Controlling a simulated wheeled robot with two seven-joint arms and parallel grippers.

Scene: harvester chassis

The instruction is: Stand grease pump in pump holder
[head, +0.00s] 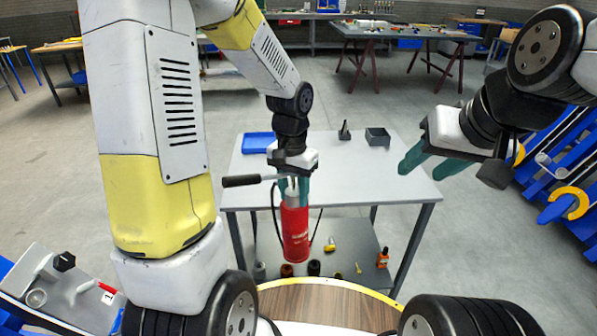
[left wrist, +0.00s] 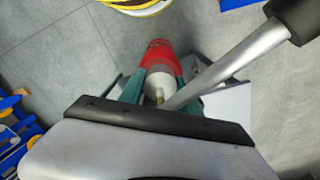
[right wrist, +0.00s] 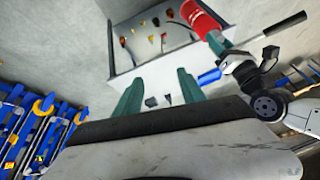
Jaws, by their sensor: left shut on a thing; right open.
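The grease pump (head: 295,235) is a red cylinder with a pale top and a black-gripped lever. It hangs upright in the air in front of the grey table. My left gripper (head: 292,188) is shut on its upper part. The left wrist view shows the pump (left wrist: 160,55) between the fingers, its lever (left wrist: 225,68) running up right. The pump (right wrist: 203,18) also shows at the top of the right wrist view. My right gripper (head: 428,163) is open and empty, right of the pump. I cannot tell for sure which thing is the pump holder; a small grey open box (head: 377,137) stands on the table.
The table (head: 345,185) also bears a blue tray (head: 257,143) and a small dark upright item (head: 344,131). Its lower shelf holds an orange bottle (head: 383,258) and several small parts. Blue racks (head: 560,185) stand at the right. Much of the tabletop is bare.

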